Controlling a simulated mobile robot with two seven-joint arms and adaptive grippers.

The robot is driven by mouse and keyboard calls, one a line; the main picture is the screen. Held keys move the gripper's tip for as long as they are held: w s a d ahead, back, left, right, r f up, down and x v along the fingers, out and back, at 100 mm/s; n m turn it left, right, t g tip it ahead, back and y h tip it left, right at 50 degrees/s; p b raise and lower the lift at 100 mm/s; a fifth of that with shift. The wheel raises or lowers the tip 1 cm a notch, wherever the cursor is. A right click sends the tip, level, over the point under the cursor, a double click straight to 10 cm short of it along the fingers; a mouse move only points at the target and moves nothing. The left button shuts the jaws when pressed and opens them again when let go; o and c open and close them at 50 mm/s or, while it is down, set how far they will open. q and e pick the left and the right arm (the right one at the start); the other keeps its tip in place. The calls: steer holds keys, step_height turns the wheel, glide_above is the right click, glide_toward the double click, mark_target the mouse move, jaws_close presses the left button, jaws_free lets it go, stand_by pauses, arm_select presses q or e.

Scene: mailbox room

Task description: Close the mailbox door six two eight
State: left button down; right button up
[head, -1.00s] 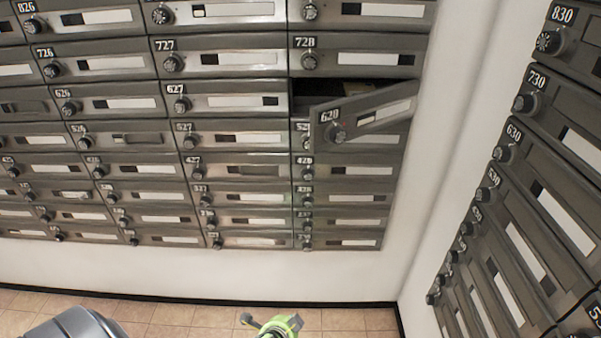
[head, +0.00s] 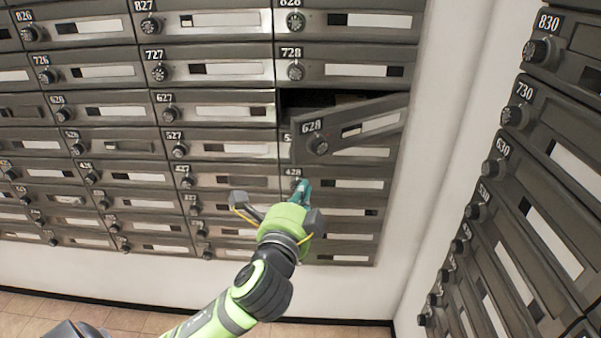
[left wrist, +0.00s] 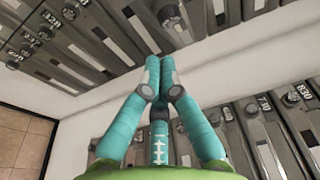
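The mailbox door 628 (head: 345,136) hangs ajar in the head view, sticking out from the wall at a slant. The dark opening of its box (head: 300,98) shows above it, below door 728. My left gripper (head: 303,190) is below door 628, in front of the row of door 428, and looks apart from door 628. In the left wrist view the left gripper's teal fingers (left wrist: 160,66) meet at their tips with nothing visible between them. Door 628 cannot be made out for sure in that view. My right gripper is not in view.
Door 728 (head: 345,69) above and door 428 (head: 345,184) below are shut. Another bank of mailboxes (head: 540,170) stands at the right, past a strip of white wall (head: 440,130). Tiled floor (head: 25,306) shows at the bottom left.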

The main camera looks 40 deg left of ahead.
mark_target(305, 153)
arm_select(q)
steer(key=x, duration=0.3)
steer(key=a+x, duration=0.1)
steer(key=x, duration=0.2)
steer(key=a+b+x, duration=0.1)
steer(key=x, duration=0.2)
steer(key=shift+s+a, duration=0.1)
steer(key=shift+s, duration=0.2)
steer(key=shift+w+a, duration=0.15)
steer(key=shift+a, duration=0.25)
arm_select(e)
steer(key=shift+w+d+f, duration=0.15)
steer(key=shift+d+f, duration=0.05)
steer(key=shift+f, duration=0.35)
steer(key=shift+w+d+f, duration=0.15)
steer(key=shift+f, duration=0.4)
